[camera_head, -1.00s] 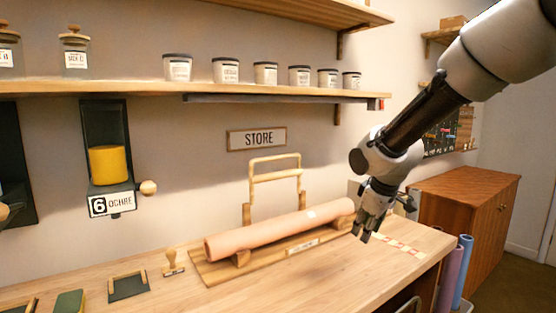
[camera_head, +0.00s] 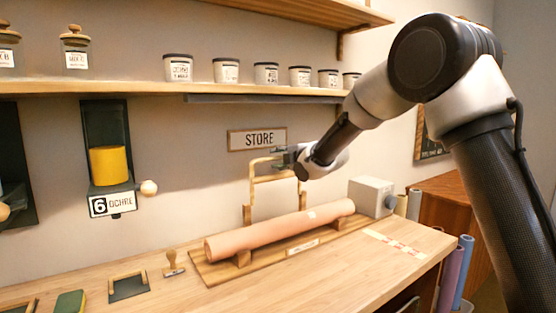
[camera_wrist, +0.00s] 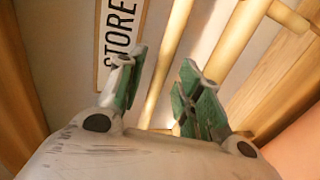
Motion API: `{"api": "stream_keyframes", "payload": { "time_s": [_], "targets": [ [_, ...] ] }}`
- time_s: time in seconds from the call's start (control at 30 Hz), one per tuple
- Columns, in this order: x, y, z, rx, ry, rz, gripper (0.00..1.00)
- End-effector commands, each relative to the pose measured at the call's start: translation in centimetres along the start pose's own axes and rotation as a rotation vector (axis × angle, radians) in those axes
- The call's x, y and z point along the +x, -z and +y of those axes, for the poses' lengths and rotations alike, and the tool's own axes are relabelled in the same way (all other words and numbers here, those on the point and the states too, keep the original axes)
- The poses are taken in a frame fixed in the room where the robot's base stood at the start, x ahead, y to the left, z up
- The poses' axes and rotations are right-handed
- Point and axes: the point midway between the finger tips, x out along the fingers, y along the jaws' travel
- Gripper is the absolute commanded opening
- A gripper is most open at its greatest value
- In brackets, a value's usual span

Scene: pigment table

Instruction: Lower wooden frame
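The wooden frame (camera_head: 252,190) stands upright behind the pinkish roll, with two crossbars and a post on each side. My gripper (camera_head: 278,158) is at the frame's upper right part, beside its top bar, and covers some of it. In the wrist view my gripper (camera_wrist: 158,88) has its two green-padded fingers apart. A light wooden bar of the frame (camera_wrist: 170,50) runs through the gap between them. I cannot tell whether either finger touches the bar.
The pinkish roll (camera_head: 275,231) lies in a wooden cradle board (camera_head: 215,277) in front of the frame. A grey box (camera_head: 371,196) stands right of the roll. The STORE sign (camera_head: 257,139) is on the wall behind. A shelf with several jars (camera_head: 225,71) runs above.

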Motion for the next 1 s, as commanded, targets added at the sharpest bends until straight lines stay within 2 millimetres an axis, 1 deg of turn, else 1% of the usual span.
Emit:
{"api": "stream_keyframes", "payload": {
  "time_s": [0.03,0.17,0.43,0.47,0.5,0.63,1.0],
  "targets": [
    [0.7,0.0,-0.1,0.000,0.001,0.000,0.35],
    [1.6,0.0,-0.1,0.001,0.002,-0.001,0.35],
    [1.8,0.0,0.0,0.002,0.001,-0.001,0.35],
    [1.8,0.0,0.0,0.002,0.001,-0.001,0.32],
    [1.8,0.0,0.0,0.002,0.001,-0.001,0.24],
    [1.8,0.0,0.0,0.002,0.001,-0.001,0.01],
    [1.7,0.1,-0.1,0.004,-0.011,-0.001,0.00]
  ]
}}
